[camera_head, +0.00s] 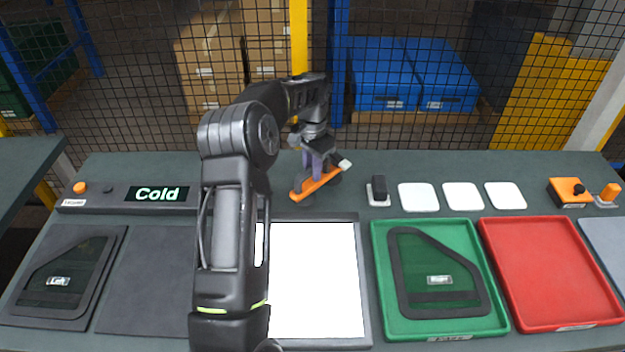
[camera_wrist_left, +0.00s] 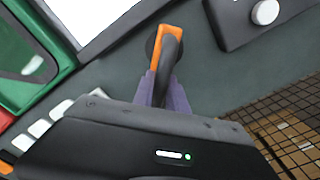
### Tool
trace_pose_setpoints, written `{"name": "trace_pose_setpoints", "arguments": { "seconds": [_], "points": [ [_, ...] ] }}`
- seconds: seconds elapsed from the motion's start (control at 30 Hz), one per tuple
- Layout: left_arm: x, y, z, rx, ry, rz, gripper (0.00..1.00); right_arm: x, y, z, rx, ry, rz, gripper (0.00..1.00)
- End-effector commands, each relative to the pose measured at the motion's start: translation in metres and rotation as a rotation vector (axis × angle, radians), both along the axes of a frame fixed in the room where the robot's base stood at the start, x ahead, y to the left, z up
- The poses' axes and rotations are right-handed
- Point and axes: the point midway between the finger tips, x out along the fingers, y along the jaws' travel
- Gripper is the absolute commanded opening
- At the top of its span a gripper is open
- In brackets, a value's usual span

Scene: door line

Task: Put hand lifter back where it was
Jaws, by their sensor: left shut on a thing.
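The hand lifter (camera_head: 316,185) is an orange bar with a dark handle and dark suction pads under it. In the head view it is at the back of the table, behind the white lit panel (camera_head: 318,280). My left gripper (camera_head: 316,162) is shut on its handle from above, between purple fingers. The left wrist view shows the orange bar (camera_wrist_left: 181,45) and the fingers (camera_wrist_left: 163,92) closed around the dark handle. I cannot tell whether the pads touch the table. No glass hangs from the lifter. My right gripper is not in view.
A green tray (camera_head: 379,255) holds a dark glass pane marked Right (camera_head: 440,280). A red tray (camera_head: 545,270) is empty. Another pane (camera_head: 62,275) lies at left, by a "Cold" display (camera_head: 157,194). White pads (camera_head: 418,197) and a small black block (camera_head: 378,187) stand right of the lifter.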

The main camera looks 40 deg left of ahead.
Motion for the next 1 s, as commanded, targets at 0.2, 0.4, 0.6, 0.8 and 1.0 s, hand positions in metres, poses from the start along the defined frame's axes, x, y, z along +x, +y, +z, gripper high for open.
{"name": "trace_pose_setpoints", "arguments": {
  "seconds": [0.2,0.4,0.6,0.8,1.0],
  "points": [
    [0.000,0.000,-0.030,0.000,0.000,0.000,0.00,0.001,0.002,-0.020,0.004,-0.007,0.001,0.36],
    [0.000,0.000,-0.036,0.001,-0.002,0.000,0.00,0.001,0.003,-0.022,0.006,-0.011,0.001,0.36],
    [0.000,0.000,-0.036,0.001,-0.002,0.000,0.00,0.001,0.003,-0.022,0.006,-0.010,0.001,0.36],
    [0.000,0.000,-0.040,0.000,0.000,0.000,0.24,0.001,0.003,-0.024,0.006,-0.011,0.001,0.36],
    [0.000,0.000,-0.040,0.000,0.000,0.000,0.40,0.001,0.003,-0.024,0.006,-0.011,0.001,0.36]
  ]
}}
